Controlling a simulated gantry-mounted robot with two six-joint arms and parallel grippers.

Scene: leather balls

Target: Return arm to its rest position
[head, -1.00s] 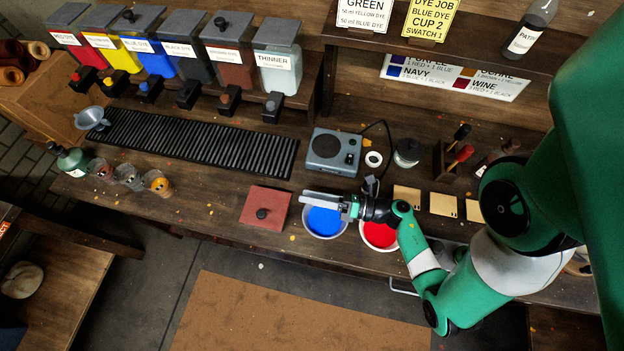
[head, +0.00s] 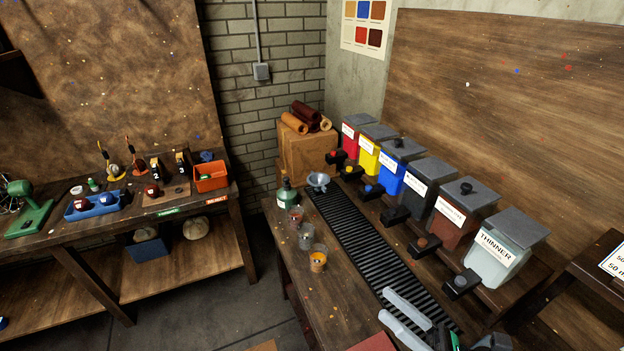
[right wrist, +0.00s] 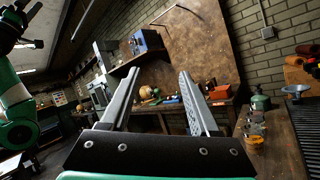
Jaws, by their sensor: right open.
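My right gripper (head: 408,318) shows at the bottom of the head view, near the front end of the black slatted rack (head: 366,240). Its two grey fingers are apart, with nothing between them. In the right wrist view the same gripper (right wrist: 158,95) has its fingers spread and empty, pointing across the room to the far bench. In that view a green and black arm link of mine (right wrist: 18,115) stands at the left edge. My left gripper is not in the head view.
Dye dispensers, including the thinner one (head: 505,250), line the rack's right side. Three small cups, one orange (head: 318,260), a green bottle (head: 287,195) and a funnel (head: 318,181) stand on its left. A second bench (head: 130,225) holds a blue tray (head: 92,207) and an orange bin (head: 210,177). Floor lies between benches.

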